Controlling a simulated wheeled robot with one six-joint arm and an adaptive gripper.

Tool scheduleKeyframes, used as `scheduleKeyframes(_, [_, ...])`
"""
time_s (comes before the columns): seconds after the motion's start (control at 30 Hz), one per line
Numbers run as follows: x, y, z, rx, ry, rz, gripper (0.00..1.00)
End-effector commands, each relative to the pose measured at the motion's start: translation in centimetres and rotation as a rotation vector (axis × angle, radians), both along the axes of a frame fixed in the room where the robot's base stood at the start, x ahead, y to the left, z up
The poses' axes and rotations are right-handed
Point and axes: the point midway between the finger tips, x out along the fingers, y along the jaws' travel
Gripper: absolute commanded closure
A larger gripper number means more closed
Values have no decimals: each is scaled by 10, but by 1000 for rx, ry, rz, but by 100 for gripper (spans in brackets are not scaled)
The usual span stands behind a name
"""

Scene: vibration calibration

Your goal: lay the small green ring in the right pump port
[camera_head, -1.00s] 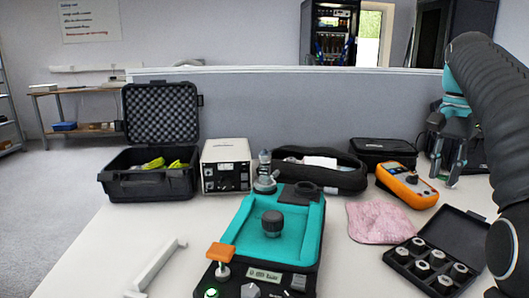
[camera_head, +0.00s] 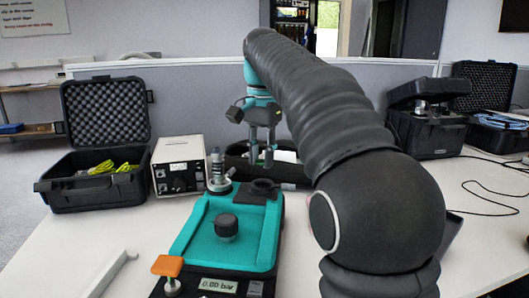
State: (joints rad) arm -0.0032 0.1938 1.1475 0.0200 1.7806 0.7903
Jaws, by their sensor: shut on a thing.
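The pressure pump (camera_head: 190,248) has a teal top, a black knob and a display reading 0.00 bar. At its back edge, a metal fitting (camera_head: 217,170) stands upright on the left. The right pump port (camera_head: 262,186) is a dark round opening at the back right. My gripper (camera_head: 262,164) points down just above and behind this port, apart from it.
An open black case (camera_head: 100,190) with yellow-green items and a beige instrument box (camera_head: 180,165) stand at left. A black pouch (camera_head: 292,175) lies behind the port. My arm covers the table's right middle. Black cases (camera_head: 428,135) stand at back right.

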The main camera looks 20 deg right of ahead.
Motion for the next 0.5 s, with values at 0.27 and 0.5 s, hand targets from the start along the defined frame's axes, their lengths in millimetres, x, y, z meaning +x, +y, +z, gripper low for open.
scheduleKeyframes(0.27, [0, -2, -13, 0, 1, -2, 84])
scheduleKeyframes(0.5, [-1, -3, -26, -1, 1, -4, 84])
